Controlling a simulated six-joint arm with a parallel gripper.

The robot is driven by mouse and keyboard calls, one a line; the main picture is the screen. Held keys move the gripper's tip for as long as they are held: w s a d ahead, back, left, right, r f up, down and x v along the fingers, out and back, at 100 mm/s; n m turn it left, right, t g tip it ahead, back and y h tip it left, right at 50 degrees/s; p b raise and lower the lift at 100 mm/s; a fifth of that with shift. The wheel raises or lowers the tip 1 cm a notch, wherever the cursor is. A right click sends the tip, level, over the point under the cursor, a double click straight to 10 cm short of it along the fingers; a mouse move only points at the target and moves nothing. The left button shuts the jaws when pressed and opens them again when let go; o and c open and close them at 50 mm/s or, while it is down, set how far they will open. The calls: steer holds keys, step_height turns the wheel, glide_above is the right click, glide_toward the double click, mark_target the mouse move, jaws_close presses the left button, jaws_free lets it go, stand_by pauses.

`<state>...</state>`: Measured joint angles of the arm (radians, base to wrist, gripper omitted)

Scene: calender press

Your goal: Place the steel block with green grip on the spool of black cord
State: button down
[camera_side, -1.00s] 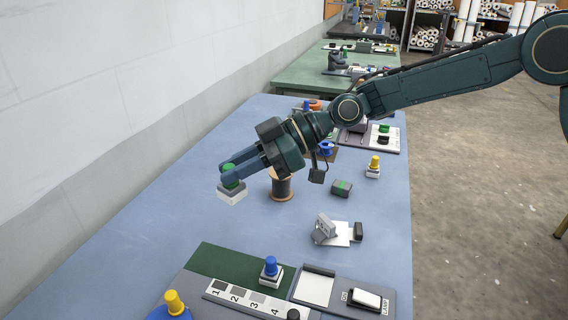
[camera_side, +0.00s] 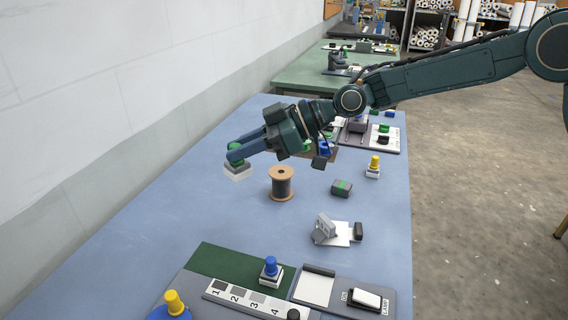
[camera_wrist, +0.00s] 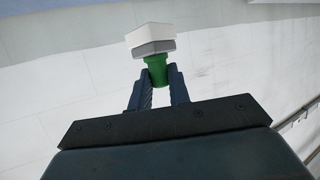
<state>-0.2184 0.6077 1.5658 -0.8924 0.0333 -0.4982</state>
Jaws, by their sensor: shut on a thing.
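My gripper (camera_side: 236,155) is shut on the green grip of the steel block (camera_side: 238,173). The block hangs below the fingers, pale and square, left of the spool of black cord. The wrist view shows the green grip (camera_wrist: 157,70) between the two fingers, with the pale block (camera_wrist: 151,40) beyond it. The spool of black cord (camera_side: 282,187) stands upright on the blue table, with brown flanges and a dark hole in its top. Nothing rests on the spool. The block and the spool are apart. The spool does not show in the wrist view.
A grey-green block (camera_side: 341,188) and a yellow-knobbed block (camera_side: 374,167) stand right of the spool. A tilted grey device (camera_side: 325,228) is nearer the front. A numbered panel (camera_side: 247,299) lies at the front edge. The blue table (camera_side: 190,200) is clear left of the spool.

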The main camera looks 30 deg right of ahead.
steer(key=w+d+r+m+t+h, duration=0.3)
steer(key=w+d+r+m+t, duration=0.1)
steer(key=w+d, duration=0.35)
steer(key=w+d+r+m+t+h, duration=0.35)
steer(key=w+d, duration=0.25)
steer(key=d, duration=0.2)
steer(key=y, duration=0.1)
glide_above(285, 173)
step_height(285, 173, down, 16)
steer(key=shift+f+g, duration=0.1)
steer(key=shift+g, duration=0.25)
steer(key=shift+f, duration=2)
steer(key=shift+f, duration=0.1)
steer(key=c, duration=1.3)
jaws_free()
